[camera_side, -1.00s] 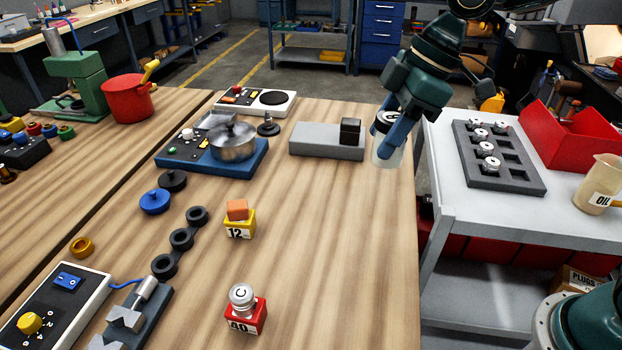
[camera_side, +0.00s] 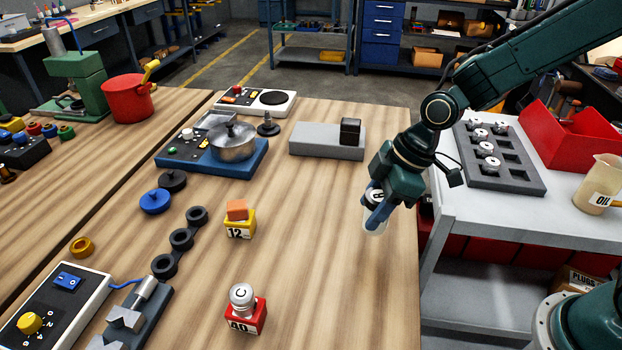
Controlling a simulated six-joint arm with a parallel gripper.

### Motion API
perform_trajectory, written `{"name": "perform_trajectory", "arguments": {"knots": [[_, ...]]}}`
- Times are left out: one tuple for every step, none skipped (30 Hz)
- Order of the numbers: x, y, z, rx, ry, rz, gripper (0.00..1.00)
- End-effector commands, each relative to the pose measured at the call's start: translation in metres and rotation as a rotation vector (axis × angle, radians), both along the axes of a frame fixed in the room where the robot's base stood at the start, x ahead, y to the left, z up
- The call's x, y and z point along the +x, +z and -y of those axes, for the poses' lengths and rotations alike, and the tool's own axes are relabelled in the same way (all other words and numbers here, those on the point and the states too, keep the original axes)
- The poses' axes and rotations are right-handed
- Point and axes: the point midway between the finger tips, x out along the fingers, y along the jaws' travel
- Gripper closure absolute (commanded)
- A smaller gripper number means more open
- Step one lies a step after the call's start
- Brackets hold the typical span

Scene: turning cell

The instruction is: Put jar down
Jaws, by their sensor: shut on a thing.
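The jar (camera_side: 373,228) is pale and translucent, with a black-and-white top partly covered by the fingers. My gripper (camera_side: 376,208) is shut on the jar near its upper part. It holds the jar over the right side of the wooden table (camera_side: 320,270), near the table's right edge. The jar is slightly tilted. I cannot tell whether its bottom touches the table or hangs a little above it.
A grey block (camera_side: 320,140) with a black piece (camera_side: 350,131) stands behind the jar. A yellow block marked 12 (camera_side: 239,230) and a red block marked 40 (camera_side: 246,319) stand to the left. The wood between them and the jar is clear. A white cart (camera_side: 480,215) stands right.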

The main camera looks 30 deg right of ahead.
Motion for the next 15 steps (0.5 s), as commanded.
{"name": "perform_trajectory", "arguments": {"knots": [[0.000, -0.003, 0.000, 0.000, 0.000, -0.001, 0.79], [0.000, -0.004, 0.000, 0.000, 0.000, 0.000, 0.79], [0.000, -0.005, 0.000, 0.001, 0.001, 0.001, 0.79], [0.000, -0.005, 0.000, 0.000, 0.001, 0.002, 0.79], [0.000, -0.005, 0.000, 0.000, 0.001, 0.002, 0.79], [0.000, -0.005, 0.000, 0.000, 0.001, 0.002, 0.79], [0.000, -0.005, 0.000, 0.000, 0.001, 0.002, 0.79], [0.000, -0.005, 0.000, 0.000, 0.001, 0.002, 0.79], [0.000, -0.007, 0.000, 0.000, 0.001, 0.000, 0.79], [0.000, -0.008, 0.000, 0.000, 0.001, 0.000, 0.79], [0.000, -0.010, 0.000, 0.000, 0.000, -0.001, 0.79], [0.000, -0.013, 0.000, 0.000, 0.000, -0.001, 0.79], [0.000, -0.016, 0.000, 0.000, 0.000, -0.001, 0.79], [-0.001, -0.019, 0.000, -0.001, 0.000, -0.003, 0.79], [-0.001, -0.024, 0.000, -0.001, 0.000, -0.003, 0.79]]}}
